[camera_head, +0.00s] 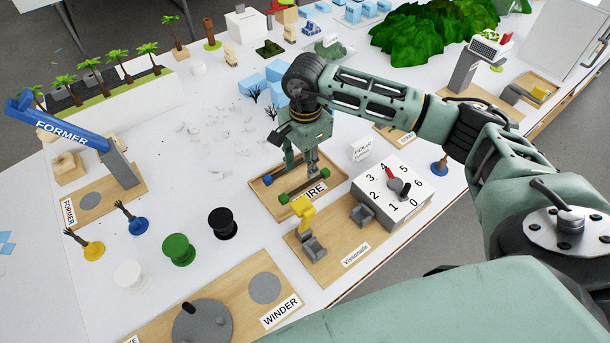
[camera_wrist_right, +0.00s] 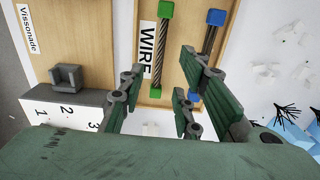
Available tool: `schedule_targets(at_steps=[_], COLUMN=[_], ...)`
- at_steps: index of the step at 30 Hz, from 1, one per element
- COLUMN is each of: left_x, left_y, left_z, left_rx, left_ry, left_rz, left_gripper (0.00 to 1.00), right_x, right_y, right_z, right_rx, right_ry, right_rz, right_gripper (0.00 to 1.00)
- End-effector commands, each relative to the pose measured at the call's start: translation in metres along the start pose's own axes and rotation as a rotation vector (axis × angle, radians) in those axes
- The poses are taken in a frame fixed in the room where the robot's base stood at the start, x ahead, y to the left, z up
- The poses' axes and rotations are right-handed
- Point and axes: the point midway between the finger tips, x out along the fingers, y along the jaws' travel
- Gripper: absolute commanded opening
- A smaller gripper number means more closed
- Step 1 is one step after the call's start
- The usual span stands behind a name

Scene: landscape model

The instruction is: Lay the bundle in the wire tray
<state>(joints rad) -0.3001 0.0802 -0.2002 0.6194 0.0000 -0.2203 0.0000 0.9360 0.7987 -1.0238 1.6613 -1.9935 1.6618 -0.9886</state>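The wooden wire tray (camera_head: 271,206) lies near the middle of the table, its label partly hidden in the head view. A dark twisted bundle with green ends (camera_head: 302,186) lies in it; this bundle also shows in the wrist view (camera_wrist_right: 158,55). A second bundle with blue ends (camera_wrist_right: 207,42) lies beside it. In the head view only one blue end (camera_head: 267,181) shows clearly. My right gripper (camera_head: 303,160) is over the tray, fingers down and spread. In the wrist view its fingers (camera_wrist_right: 160,97) stand apart on both sides of the green-ended bundle's near end. My left gripper is not in view.
The Vissonade board (camera_head: 322,262) with a yellow part (camera_head: 303,211) and a numbered dial box (camera_head: 393,191) stand close right of the tray. Black (camera_head: 222,223) and green (camera_head: 178,249) spools stand to the left. White scraps (camera_head: 222,125) lie behind.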

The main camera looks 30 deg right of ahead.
Motion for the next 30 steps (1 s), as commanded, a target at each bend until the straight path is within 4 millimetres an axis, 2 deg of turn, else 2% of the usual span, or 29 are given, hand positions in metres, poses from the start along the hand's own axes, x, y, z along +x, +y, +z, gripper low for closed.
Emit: schedule_targets(at_steps=[3,9,14,26,30], left_x=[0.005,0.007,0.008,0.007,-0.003], left_y=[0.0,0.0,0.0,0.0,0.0], left_z=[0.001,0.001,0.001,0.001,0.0], left_rx=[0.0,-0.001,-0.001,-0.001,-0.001], left_ry=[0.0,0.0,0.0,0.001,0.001], left_rz=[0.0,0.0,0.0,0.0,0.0], left_gripper=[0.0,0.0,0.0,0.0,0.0], right_x=[-0.024,-0.047,-0.053,-0.053,-0.063], right_y=[-0.001,0.0,0.0,0.0,0.0], right_z=[0.0,-0.001,0.0,0.0,0.0], right_rx=[0.0,0.001,0.0,0.001,0.001], right_ry=[0.001,0.001,0.0,0.0,0.0], right_rz=[-0.004,-0.001,0.0,0.001,0.0], right_gripper=[0.31,0.31,0.31,0.31,0.31])
